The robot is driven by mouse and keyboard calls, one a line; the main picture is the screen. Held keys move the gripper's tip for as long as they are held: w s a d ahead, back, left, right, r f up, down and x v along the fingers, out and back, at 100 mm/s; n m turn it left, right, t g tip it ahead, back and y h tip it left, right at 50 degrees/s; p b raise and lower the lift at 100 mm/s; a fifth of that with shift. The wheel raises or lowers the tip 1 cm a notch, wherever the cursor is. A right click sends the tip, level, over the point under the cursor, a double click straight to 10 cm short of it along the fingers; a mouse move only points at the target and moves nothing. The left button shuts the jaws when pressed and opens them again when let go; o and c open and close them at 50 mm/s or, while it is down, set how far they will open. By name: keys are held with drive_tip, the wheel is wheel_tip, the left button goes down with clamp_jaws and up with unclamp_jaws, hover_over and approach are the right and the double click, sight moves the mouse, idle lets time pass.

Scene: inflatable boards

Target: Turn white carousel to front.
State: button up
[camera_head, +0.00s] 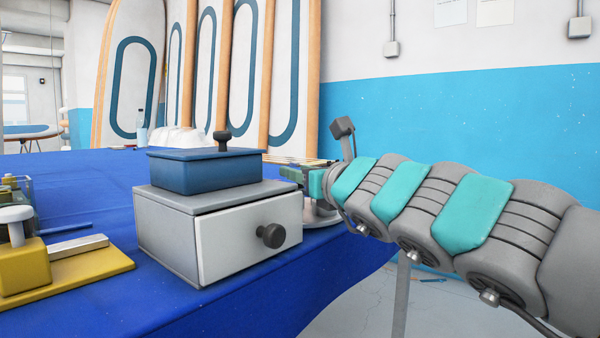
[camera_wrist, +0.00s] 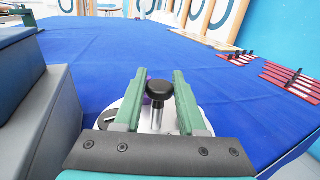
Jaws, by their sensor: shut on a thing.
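The white carousel (camera_head: 322,216) stands on the blue-covered table behind the right side of the grey drawer box, which hides most of it. In the wrist view its pale round plate (camera_wrist: 113,114) shows below my gripper, with an upright metal post topped by a black knob (camera_wrist: 158,90). My gripper (camera_head: 303,179) reaches in from the right over the carousel. Its two green fingers (camera_wrist: 159,78) stand on either side of the knob and post, shut on them. A small purple item (camera_wrist: 148,101) shows partly behind the knob. The gripper's body hides the plate's near part.
The grey drawer box (camera_head: 165,226) with a blue lidded box (camera_head: 200,172) on top stands left of my gripper. A yellow stand (camera_head: 95,275) is at the front left. Red racks (camera_wrist: 290,78) lie on the right. Open blue cloth lies beyond the carousel.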

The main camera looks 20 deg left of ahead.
clamp_jaws()
idle(0.8)
